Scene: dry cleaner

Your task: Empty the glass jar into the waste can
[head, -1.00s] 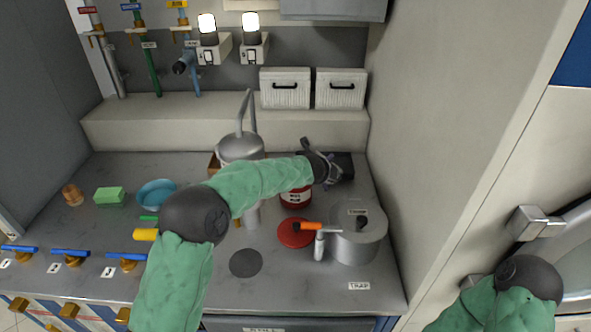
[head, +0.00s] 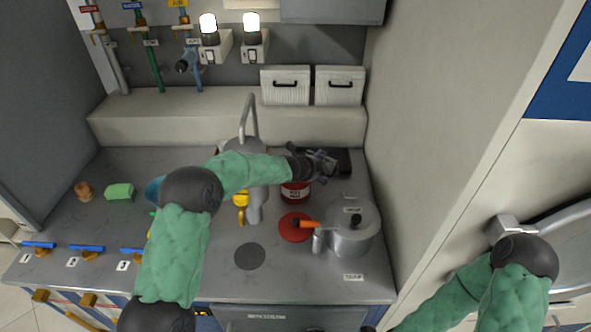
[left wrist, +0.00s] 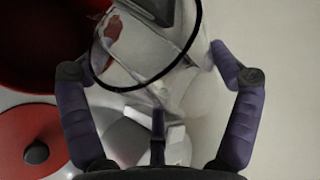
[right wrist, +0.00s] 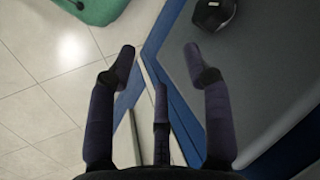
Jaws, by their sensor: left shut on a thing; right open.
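My left gripper (head: 322,160) is over the back right of the counter, just behind and above the open red waste can (head: 295,192). In the left wrist view its fingers (left wrist: 160,74) are around the clear glass jar (left wrist: 178,55), which looks tilted, with a dark wire ring across it. A reddish patch shows in or through the glass. The can's red rim (left wrist: 40,84) is at upper left there, close to the jar. The can's red lid (head: 293,229) lies on the counter in front. My right gripper (right wrist: 158,60) is open and empty.
A metal pot (head: 352,240) with a side valve and orange handle stands right of the lid. A black box (head: 343,158) is behind the gripper. A steel vessel (head: 243,147) stands to the left.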

